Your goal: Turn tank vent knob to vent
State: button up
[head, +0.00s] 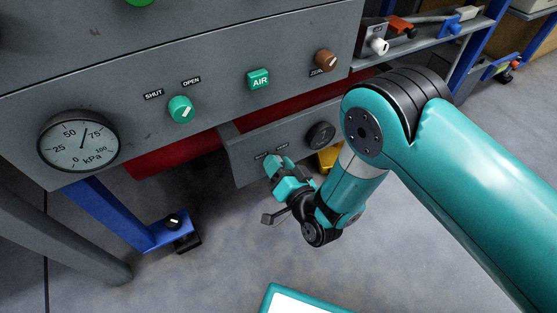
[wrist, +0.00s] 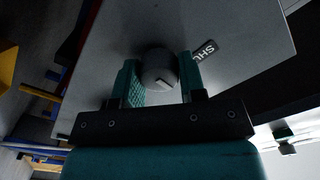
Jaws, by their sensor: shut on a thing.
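The knob (wrist: 157,72) is a round grey one with a white pointer mark, on a grey panel (wrist: 115,30). It sits between the two teal fingers of my gripper (wrist: 160,78), which is shut on it. A label (wrist: 206,50) beside the knob shows only the letters "SHU"; the rest is hidden by a finger. In the head view my gripper (head: 279,176) reaches the small lower panel (head: 245,165) and hides the knob. Two labels above it are too small to read there.
Above are a large kPa gauge (head: 78,141), a green SHUT/OPEN knob (head: 181,108), a green AIR button (head: 259,79) and a brown knob (head: 325,61). A blue leg (head: 120,217) stands at left.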

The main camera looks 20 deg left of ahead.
jog(key=m+p, duration=0.2)
jog(key=m, duration=0.3)
jog(key=shift+w+r+p, duration=0.1)
jog(key=shift+p, duration=0.25)
jog(key=shift+d+m+p, duration=0.1)
jog(key=shift+m+p, duration=0.45)
jog(key=shift+m, duration=0.75)
jog(key=o, duration=0.9)
jog(key=p+v, duration=1.7)
jog(key=shift+s+d, duration=0.1)
jog(key=shift+s, duration=0.15)
